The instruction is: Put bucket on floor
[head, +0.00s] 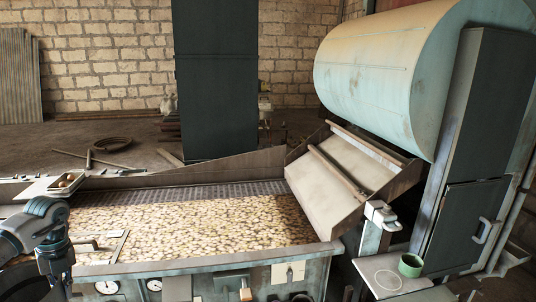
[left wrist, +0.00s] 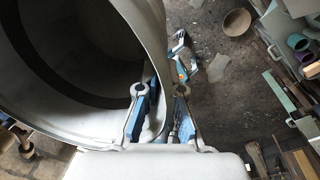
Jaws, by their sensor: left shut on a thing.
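The bucket (left wrist: 75,105) is a large grey round vessel, open toward the camera, filling the left of the left wrist view. Its inside is dark. My left gripper (left wrist: 160,92) is shut on the bucket's wall at the rim, with one finger inside and one outside. The bucket hangs above the floor (left wrist: 225,75). In the head view my left arm and gripper (head: 55,262) are at the lower left edge.
A long trough (head: 190,268) full of pebble-like material runs across the front in the head view. A green cup (head: 411,265) stands on a small ledge at the right. In the wrist view a brown bowl (left wrist: 237,22) lies on the floor, with clutter along the right edge.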

